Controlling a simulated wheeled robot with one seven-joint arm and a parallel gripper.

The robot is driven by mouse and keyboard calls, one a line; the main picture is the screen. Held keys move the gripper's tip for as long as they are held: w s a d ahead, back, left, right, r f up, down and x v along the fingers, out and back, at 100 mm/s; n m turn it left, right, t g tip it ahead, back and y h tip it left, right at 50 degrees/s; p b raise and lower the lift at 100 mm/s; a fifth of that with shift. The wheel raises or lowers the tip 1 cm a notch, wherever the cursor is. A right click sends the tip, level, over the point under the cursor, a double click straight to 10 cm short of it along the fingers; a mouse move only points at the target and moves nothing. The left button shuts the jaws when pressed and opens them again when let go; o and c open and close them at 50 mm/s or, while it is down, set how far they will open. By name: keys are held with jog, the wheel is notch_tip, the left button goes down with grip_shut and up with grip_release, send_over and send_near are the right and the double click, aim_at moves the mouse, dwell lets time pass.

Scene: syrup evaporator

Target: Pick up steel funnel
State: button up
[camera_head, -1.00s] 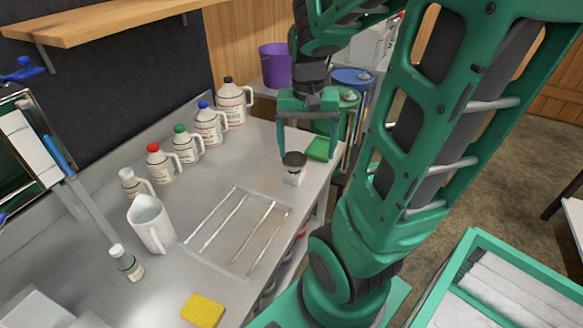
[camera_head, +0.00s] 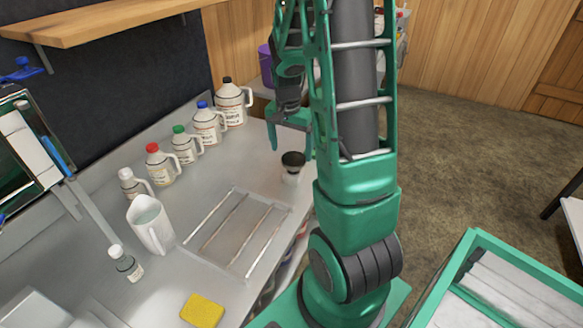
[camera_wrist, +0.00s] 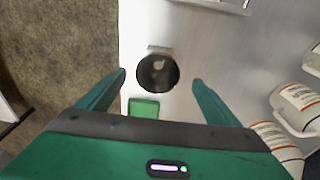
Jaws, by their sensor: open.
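The steel funnel (camera_head: 293,160) stands on the metal counter near its right edge, with a dark round mouth above a pale lower part. In the wrist view I look down into the funnel's dark mouth (camera_wrist: 158,73), which has a bright spot inside. My gripper (camera_head: 290,143) is open and empty, above and behind the funnel in the head view. In the wrist view its fingertips (camera_wrist: 158,80) lie on either side of the funnel, with gaps to both. I cannot tell the exact height between them.
A green block (camera_wrist: 144,107) lies close to the funnel. Several jugs (camera_head: 208,126) line the wall side. A white pitcher (camera_head: 150,224), a small bottle (camera_head: 126,263), a wire rack (camera_head: 262,235) and a yellow sponge (camera_head: 202,311) occupy the near counter.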

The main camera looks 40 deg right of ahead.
aim_at(293, 162)
jog(key=shift+d+f, duration=0.2)
jog(key=shift+f, duration=0.95)
jog(key=shift+d+f, duration=0.15)
jog(key=shift+f, duration=0.95)
jog(key=shift+d+f, duration=0.2)
jog(key=shift+f, duration=0.95)
jog(key=c, duration=1.1)
